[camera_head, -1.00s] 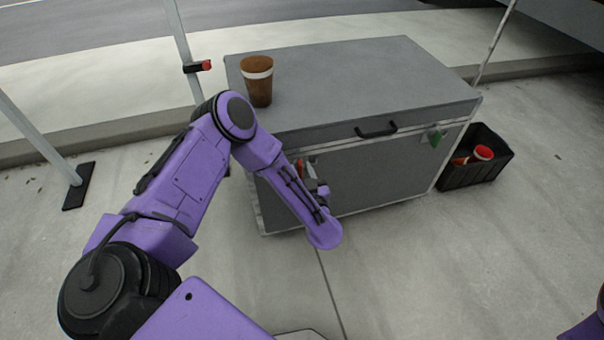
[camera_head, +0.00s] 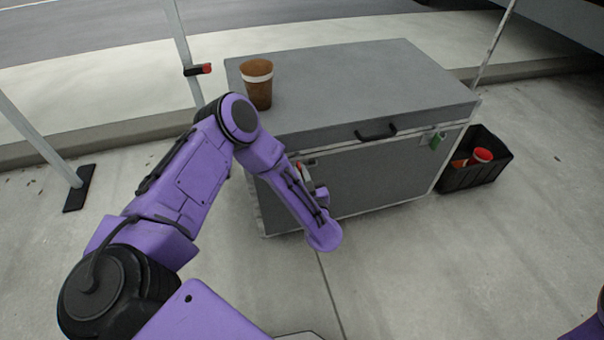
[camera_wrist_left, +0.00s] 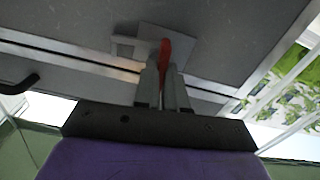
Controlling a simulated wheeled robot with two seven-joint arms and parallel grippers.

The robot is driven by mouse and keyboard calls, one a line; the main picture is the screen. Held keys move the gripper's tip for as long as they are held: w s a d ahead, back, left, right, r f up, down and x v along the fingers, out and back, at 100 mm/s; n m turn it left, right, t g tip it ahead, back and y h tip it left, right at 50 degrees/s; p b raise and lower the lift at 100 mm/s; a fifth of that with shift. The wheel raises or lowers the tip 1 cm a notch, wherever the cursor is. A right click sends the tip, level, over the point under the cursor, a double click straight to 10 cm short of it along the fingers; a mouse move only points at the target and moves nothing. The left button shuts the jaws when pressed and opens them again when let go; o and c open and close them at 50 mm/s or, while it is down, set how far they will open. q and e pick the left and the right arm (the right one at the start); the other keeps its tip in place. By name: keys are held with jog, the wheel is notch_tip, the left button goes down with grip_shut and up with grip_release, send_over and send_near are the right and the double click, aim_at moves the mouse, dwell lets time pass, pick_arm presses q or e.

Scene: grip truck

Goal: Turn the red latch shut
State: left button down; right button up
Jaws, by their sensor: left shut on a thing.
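The red latch (camera_wrist_left: 165,50) is on the front of the grey case (camera_head: 350,80), near its left end. In the left wrist view it stands between the fingertips of my left gripper (camera_wrist_left: 162,72), which is shut on it. In the head view only a small red bit of the latch (camera_head: 304,172) shows beside my left forearm. My left gripper (camera_head: 312,180) is mostly hidden there behind the arm. My right gripper is not in view.
A brown cup (camera_head: 258,86) stands on the case lid near its left end. A black handle (camera_head: 376,132) is on the front. A black crate (camera_head: 473,178) with red-topped items stands to the right. Metal poles stand left and behind. The concrete in front is clear.

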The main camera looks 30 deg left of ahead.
pick_arm(q)
jog(key=n, duration=0.4)
jog(key=n+p, duration=0.1)
jog(key=n, duration=0.3)
jog(key=n+p, duration=0.1)
jog(key=n, duration=0.3)
jog(key=shift+s+a+f, duration=0.1)
jog(key=shift+a, duration=0.15)
jog(key=n, duration=0.4)
jog(key=shift+f+n, duration=0.1)
jog(key=shift+n, duration=0.2)
jog(key=c, duration=1.2)
grip_release()
jog(key=shift+s+f, duration=0.1)
jog(key=shift+d, duration=0.1)
